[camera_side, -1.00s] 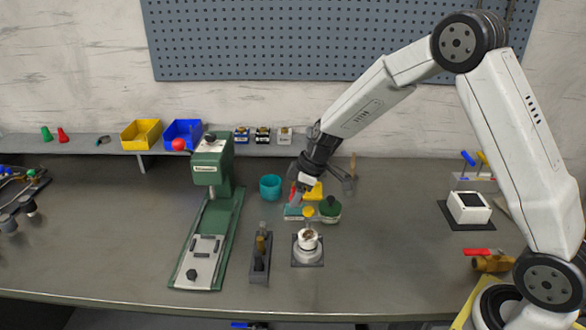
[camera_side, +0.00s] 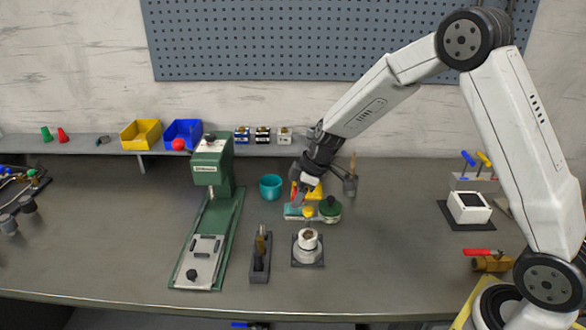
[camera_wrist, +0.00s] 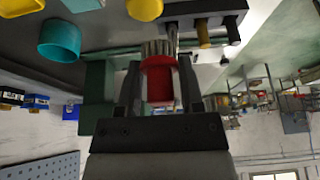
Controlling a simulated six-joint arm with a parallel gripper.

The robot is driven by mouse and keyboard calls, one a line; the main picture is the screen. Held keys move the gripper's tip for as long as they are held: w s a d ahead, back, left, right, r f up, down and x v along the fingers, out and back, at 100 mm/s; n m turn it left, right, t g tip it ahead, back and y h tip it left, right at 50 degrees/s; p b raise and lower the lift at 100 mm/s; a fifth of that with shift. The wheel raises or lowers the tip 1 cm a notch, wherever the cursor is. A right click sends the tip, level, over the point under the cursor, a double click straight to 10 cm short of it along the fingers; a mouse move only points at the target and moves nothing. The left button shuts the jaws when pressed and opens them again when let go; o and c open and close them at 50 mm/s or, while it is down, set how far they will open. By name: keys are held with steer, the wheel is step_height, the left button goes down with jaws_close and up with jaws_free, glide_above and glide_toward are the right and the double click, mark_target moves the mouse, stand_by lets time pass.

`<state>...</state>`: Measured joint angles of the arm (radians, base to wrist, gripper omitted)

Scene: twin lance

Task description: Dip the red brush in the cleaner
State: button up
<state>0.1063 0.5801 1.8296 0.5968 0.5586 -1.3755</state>
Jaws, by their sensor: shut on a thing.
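My gripper (camera_side: 299,190) is in the middle of the bench, above several small items. It is shut on the red brush (camera_wrist: 159,86), whose pale bristles stick out past the fingertips in the wrist view. In the side view the brush (camera_side: 294,199) is small and partly hidden by the gripper. I cannot tell for sure which vessel holds the cleaner. A teal cup (camera_side: 270,187) stands left of the gripper, apart from it; it also shows in the wrist view (camera_wrist: 58,40). A round green container (camera_side: 330,208) stands just right of and in front of the gripper.
A white cup on a base (camera_side: 307,246) and a dark block with upright tools (camera_side: 260,263) stand in front. A green press-like machine (camera_side: 212,185) stands left. A grey pot (camera_side: 350,186) with a wooden handle in it stands right of the gripper. The bench's front is mostly clear.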

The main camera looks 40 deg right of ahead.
steer(key=shift+w+d+f, duration=0.65)
steer(key=shift+w+d, duration=0.6)
steer(key=shift+w, duration=0.2)
steer(key=shift+w+d+f, duration=0.65)
steer(key=shift+w+d, duration=0.55)
steer(key=shift+w, duration=0.2)
steer(key=shift+w+d+f, duration=0.65)
steer(key=shift+w+d, duration=0.6)
steer(key=shift+w, duration=0.2)
steer(key=shift+f, duration=0.2)
steer(key=shift+f, duration=2.8)
steer(key=shift+f, duration=0.6)
steer(key=shift+r, duration=0.15)
steer(key=shift+r, duration=3.4)
steer(key=shift+s, duration=0.1)
